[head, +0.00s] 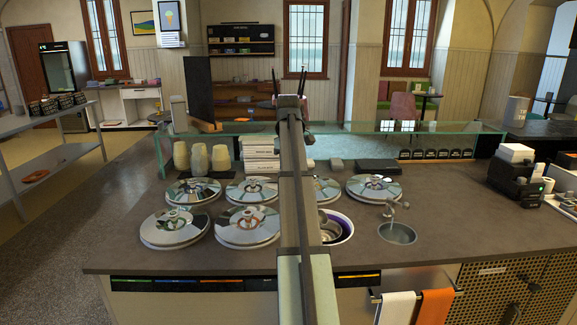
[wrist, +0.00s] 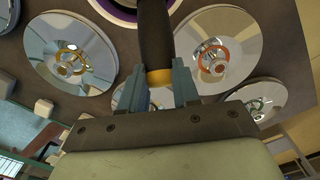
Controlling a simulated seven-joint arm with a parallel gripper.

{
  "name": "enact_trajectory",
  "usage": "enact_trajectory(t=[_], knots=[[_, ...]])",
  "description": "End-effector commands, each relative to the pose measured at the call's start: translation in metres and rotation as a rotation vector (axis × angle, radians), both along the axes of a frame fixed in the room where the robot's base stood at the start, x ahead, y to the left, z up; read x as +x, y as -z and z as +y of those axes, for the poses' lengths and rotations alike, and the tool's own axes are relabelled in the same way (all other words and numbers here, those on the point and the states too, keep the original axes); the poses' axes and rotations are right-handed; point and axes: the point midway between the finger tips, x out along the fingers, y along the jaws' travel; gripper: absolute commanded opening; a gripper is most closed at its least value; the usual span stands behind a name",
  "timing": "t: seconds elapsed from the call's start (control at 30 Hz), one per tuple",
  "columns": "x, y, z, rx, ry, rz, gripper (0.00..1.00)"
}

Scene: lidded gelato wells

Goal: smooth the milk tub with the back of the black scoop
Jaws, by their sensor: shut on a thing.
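My gripper (wrist: 157,90) is shut on the black scoop (wrist: 155,40) in the wrist view. Its two blue-grey fingers close around the black handle near a gold band. The scoop's far end runs out of the top of that view. An open well with a purple rim (head: 349,229) sits in the counter in the head view, partly behind my arm. Its rim also shows at the top edge of the wrist view (wrist: 118,14). I cannot tell whether this is the milk tub, and its contents are not clear. In the head view my arm hides the gripper and scoop.
Several shiny round lids (head: 174,227) cover wells on the counter (head: 120,253). A small round sink (head: 398,233) with a tap lies right of the open well. A glass screen (head: 420,131) runs along the back. Free counter lies at the right.

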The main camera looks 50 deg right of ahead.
Motion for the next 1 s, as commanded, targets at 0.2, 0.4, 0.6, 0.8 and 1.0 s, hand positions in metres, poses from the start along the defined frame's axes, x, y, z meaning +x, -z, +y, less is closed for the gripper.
enact_trajectory(t=[0.2, 0.4, 0.6, 0.8, 1.0], knots=[[-0.001, 0.017, 0.001, 0.005, 0.0, 0.006, 0.0], [-0.001, 0.034, 0.001, 0.005, 0.0, 0.005, 0.0], [-0.001, 0.049, 0.001, 0.005, 0.0, 0.005, 0.0], [-0.001, 0.066, 0.001, 0.005, 0.0, 0.005, 0.0], [-0.001, 0.081, 0.001, 0.005, 0.0, 0.005, 0.0]])
